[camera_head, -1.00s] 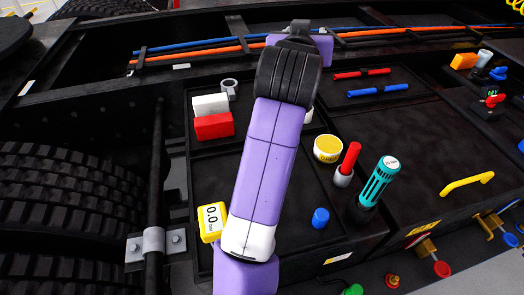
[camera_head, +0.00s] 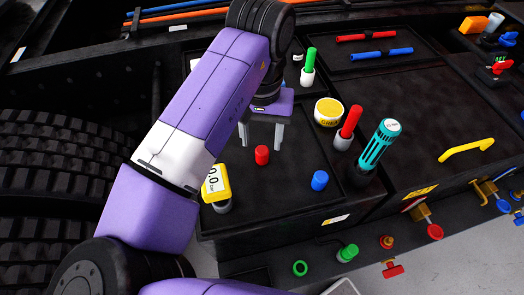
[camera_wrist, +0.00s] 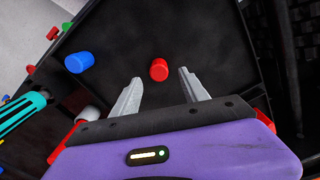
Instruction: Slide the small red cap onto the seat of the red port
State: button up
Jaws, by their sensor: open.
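The small red cap (camera_head: 262,155) stands on the black tray surface. In the wrist view the red cap (camera_wrist: 159,69) lies between and just beyond my two fingertips, nearly centred. My gripper (camera_head: 262,138) is open and empty, pointing down just behind the cap; its grey fingers also show in the wrist view (camera_wrist: 160,78). A small red fitting (camera_head: 387,242) is on the lower front ledge at the right; it looks like the red port, but its seat is too small to make out.
A blue cap (camera_head: 320,180) stands right of the red cap. A yellow gauge (camera_head: 216,184) is at left; a yellow tin (camera_head: 328,112), a red-tipped tool (camera_head: 349,127) and a teal tool (camera_head: 380,145) stand at right. A green fitting (camera_head: 348,251) is beside the red fitting.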

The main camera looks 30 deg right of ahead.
aim_at(262, 149)
notch_tip(262, 149, down, 5)
jog(key=shift+r+p, duration=0.1)
jog(key=shift+p, duration=0.35)
jog(key=shift+c, duration=0.4)
grip_shut()
